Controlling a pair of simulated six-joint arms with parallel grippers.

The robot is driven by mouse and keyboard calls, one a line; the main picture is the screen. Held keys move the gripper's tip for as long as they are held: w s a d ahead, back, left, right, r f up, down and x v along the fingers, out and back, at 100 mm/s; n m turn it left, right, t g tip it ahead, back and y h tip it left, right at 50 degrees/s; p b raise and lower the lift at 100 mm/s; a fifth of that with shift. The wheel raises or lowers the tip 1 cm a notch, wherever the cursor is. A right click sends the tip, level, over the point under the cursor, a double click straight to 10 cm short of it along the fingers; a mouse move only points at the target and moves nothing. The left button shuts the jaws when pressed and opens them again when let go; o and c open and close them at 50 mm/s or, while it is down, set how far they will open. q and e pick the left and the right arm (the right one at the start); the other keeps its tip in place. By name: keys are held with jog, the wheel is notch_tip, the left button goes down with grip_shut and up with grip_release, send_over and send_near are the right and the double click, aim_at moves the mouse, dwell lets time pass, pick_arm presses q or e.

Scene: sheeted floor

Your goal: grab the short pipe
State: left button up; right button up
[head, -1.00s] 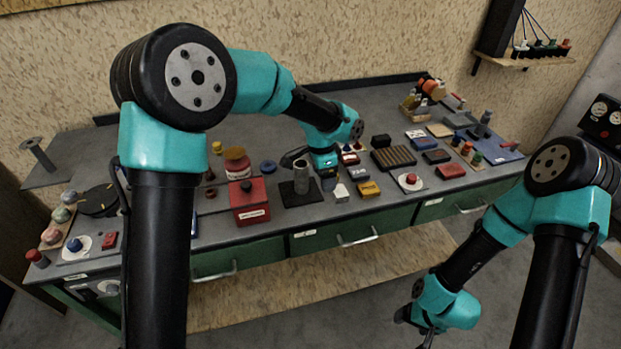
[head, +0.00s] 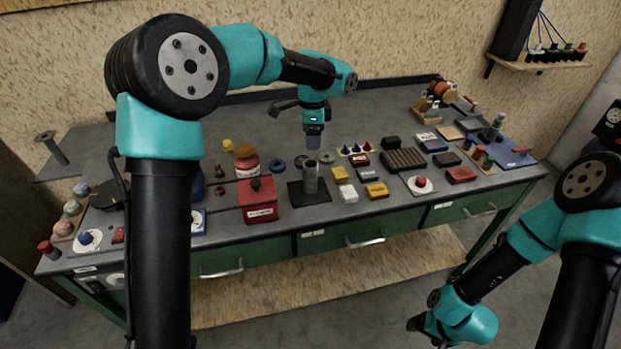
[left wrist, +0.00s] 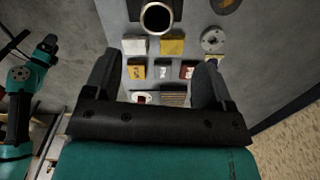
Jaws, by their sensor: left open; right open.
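The short pipe (head: 310,179) is a grey, open-topped tube standing upright on a dark square base on the bench. In the left wrist view its round open end (left wrist: 157,18) shows at the top, beyond my fingertips. My left gripper (head: 313,143) points down above and just behind the pipe, apart from it. Its fingers (left wrist: 157,65) are spread wide with nothing between them. My right gripper (head: 418,325) hangs low in front of the bench, far from the pipe, open and partly hidden.
A red box (head: 258,203) stands left of the pipe, with a red-labelled jar (head: 246,162) behind it. Small white and yellow blocks (head: 348,192) sit close on the right. A dark ribbed tray (head: 403,160) lies further right. The bench's back strip is mostly clear.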

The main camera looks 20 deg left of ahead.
aim_at(311, 173)
pick_arm(q)
notch_tip(311, 173, down, 9)
dwell(0.3)
jog(key=shift+r, duration=0.1)
jog(key=shift+s+a+f, duration=0.1)
jog(key=shift+s+f, duration=0.05)
jog(key=shift+f, duration=1.2)
jog(key=shift+s+f, duration=0.15)
jog(key=shift+f, duration=1.15)
jog(key=c, duration=1.2)
